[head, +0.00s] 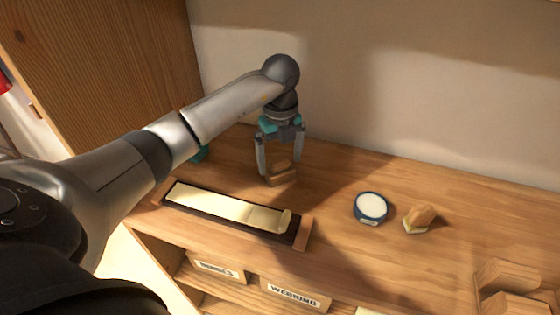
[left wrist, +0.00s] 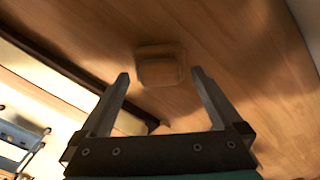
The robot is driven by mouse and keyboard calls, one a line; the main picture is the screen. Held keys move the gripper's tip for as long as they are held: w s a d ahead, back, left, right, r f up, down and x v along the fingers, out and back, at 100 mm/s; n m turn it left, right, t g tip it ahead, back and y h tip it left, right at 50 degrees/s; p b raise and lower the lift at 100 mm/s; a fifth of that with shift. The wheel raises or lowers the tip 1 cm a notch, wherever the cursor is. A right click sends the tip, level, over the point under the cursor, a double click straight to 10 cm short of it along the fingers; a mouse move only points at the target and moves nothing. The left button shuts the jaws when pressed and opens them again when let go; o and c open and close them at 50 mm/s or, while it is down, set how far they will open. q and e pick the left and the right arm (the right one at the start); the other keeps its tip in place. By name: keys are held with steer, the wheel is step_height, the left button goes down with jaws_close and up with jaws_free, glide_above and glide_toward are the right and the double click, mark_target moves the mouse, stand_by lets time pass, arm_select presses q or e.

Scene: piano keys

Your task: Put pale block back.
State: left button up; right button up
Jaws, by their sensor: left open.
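A small light wooden block (head: 281,178) sits on the wooden bench top (head: 345,260), behind a long dark tray. My left gripper (head: 279,170) is open, pointing down, with its fingers around or just above this block. In the left wrist view the block (left wrist: 160,68) shows just past and between the fingertips of the gripper (left wrist: 160,76), with no clear contact. I cannot tell which piece is the task's pale block. My right gripper is out of view.
A blue-rimmed round tin (head: 370,207) stands right of the tray. A wooden piece on a pale base (head: 419,219) lies beside it. Wooden blocks (head: 508,282) stand at the lower right. Labelled drawers (head: 295,293) are below the front edge. A wall is behind.

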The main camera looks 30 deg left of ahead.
mark_target(280, 161)
arm_select(q)
step_height(280, 161, up, 10)
steer(key=p, duration=0.1)
steer(key=shift+r, duration=0.25)
stand_by(0.4)
